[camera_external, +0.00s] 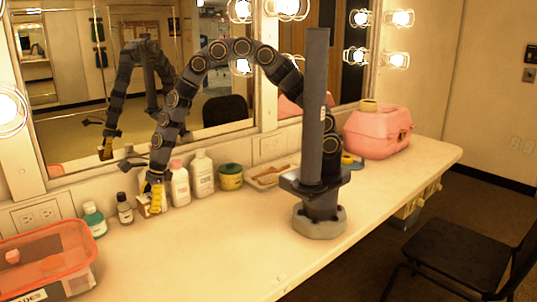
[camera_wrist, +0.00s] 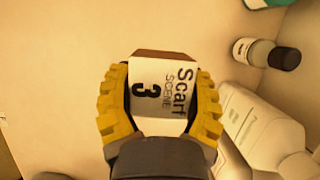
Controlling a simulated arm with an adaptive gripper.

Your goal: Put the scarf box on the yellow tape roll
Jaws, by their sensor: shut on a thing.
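The scarf box is a small white and brown carton printed "Scarf SCENE 3" (camera_wrist: 160,88). In the external view the scarf box (camera_external: 144,206) shows partly behind the yellow fingers, at the row of bottles. My gripper (camera_external: 155,203) points down there, and its yellow fingers are shut on two sides of the box, as the wrist view (camera_wrist: 160,105) shows. I cannot tell whether the box touches the counter. A dull yellow ring like a tape roll (camera_external: 368,105) sits on top of the pink case (camera_external: 377,134). A small yellow and blue item (camera_external: 350,160) lies beside the case, partly hidden.
White bottles (camera_external: 202,174), a green jar (camera_external: 231,177) and a tray (camera_external: 268,175) stand right of my gripper. The counter's front middle is clear; the mirror (camera_external: 215,110) is behind.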

